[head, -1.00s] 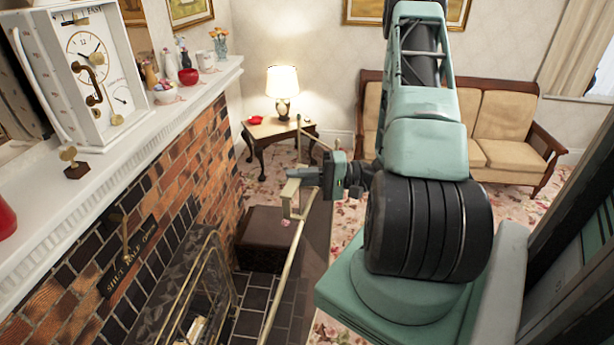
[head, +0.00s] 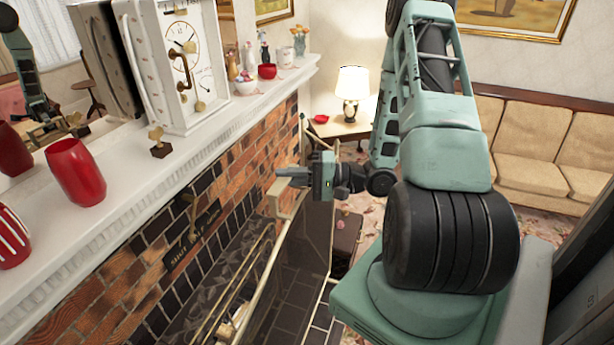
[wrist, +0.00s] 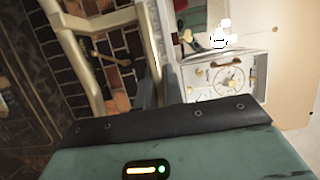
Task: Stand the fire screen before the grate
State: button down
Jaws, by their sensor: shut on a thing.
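The fire screen (head: 301,255) has a brass frame and dark see-through panels. It stands roughly upright in the head view, just right of the grate (head: 215,285) in the fireplace. My gripper (head: 283,176) is shut on the brass top of the screen. In the wrist view, the screen's pale brass bars (wrist: 98,20) run up to my gripper (wrist: 158,88). Part of the screen's right side is hidden behind my arm, and its lower edge runs out of the head view. I cannot tell whether its feet touch the floor.
The white mantel (head: 110,215) runs along the left above the brick surround, with a clock (head: 180,65) and red vases (head: 75,172) on it. A brown box-like seat (head: 347,235) stands behind the screen. A lamp table (head: 340,130) and sofa (head: 540,150) are farther back.

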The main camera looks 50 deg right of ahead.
jog(key=shift+w+a+b, duration=1.2)
jog(key=shift+w+a, duration=1.25)
jog(key=shift+w, duration=4.4)
notch_tip(320, 180, down, 35)
jog(key=b, duration=2.8)
jog(key=shift+w+r, duration=0.15)
jog(key=shift+w, duration=0.05)
jog(key=shift+a+f+b, duration=0.1)
jog(key=shift+f+b, duration=0.4)
jog(key=shift+f, duration=0.25)
